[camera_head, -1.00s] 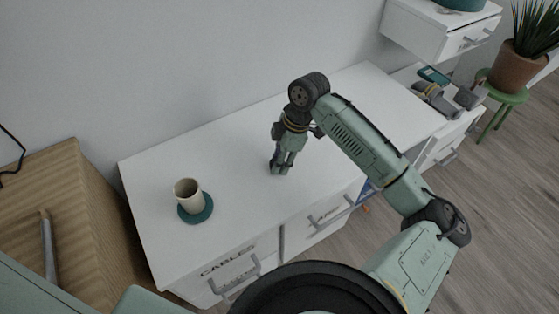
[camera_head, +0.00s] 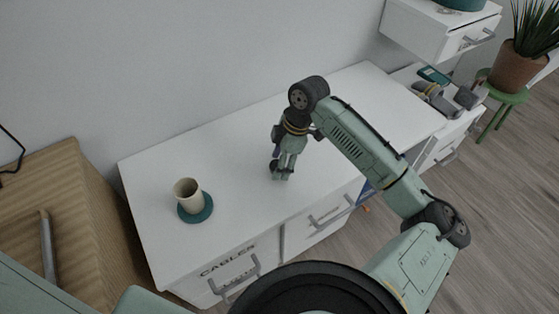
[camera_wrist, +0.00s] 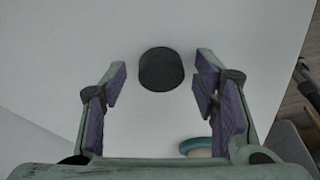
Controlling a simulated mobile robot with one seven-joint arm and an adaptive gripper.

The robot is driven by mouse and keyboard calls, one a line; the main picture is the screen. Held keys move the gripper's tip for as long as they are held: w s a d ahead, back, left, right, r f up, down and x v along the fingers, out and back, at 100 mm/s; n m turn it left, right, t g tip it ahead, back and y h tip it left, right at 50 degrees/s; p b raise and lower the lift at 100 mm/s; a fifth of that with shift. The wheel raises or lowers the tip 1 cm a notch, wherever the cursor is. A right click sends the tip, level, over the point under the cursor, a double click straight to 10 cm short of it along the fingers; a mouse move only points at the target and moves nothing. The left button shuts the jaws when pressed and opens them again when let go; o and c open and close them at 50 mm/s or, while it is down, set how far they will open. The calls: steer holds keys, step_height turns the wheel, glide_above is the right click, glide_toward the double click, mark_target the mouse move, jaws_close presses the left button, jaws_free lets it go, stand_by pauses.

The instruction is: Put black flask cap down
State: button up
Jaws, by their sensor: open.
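The black flask cap (camera_wrist: 160,69) shows in the wrist view as a dark round piece on the white desk top (camera_wrist: 60,60). It lies between and a little beyond the fingertips, with clear gaps on both sides. My gripper (camera_wrist: 159,80) is open, its purple-padded fingers spread apart and touching nothing that I can see. In the head view my gripper (camera_head: 281,172) points down close over the middle of the desk.
A beige cup (camera_head: 188,196) stands on a teal coaster (camera_head: 205,213) at the desk's left. The white top is otherwise largely clear around my gripper. A wall runs behind. Grey items (camera_head: 437,98) and a potted plant (camera_head: 519,66) are at the far right.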

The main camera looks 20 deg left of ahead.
steer(key=p+v, duration=0.1)
steer(key=v, duration=1.1)
steer(key=shift+a+r, duration=0.1)
steer(key=shift+r, duration=0.05)
